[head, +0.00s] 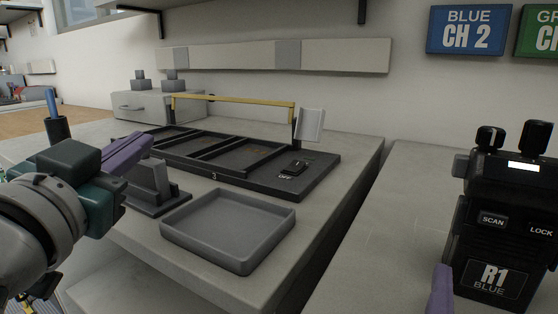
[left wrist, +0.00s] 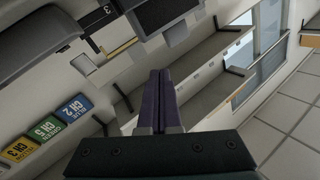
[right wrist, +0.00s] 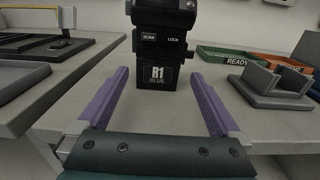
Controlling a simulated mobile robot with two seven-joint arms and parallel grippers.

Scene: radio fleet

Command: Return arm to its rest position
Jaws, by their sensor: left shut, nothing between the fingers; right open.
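My left gripper (head: 128,150) is at the left of the head view, above the front-left part of the counter. Its purple fingers are together and empty, as the left wrist view (left wrist: 158,100) also shows. My right gripper (right wrist: 157,100) is open in the right wrist view, its two purple fingers apart. A black radio marked R1 BLUE (right wrist: 158,50) stands upright beyond and between those fingers, not gripped. In the head view the radio (head: 500,220) stands at the right, with one purple finger (head: 440,290) low at its left.
A grey empty tray (head: 225,230) and a black divided rack (head: 225,160) with a yellow bar (head: 235,100) sit on the left counter. A grey stand (head: 155,190) is close to my left gripper. A gap separates the counters. Green (right wrist: 225,56) and orange trays (right wrist: 280,64) lie right of the radio.

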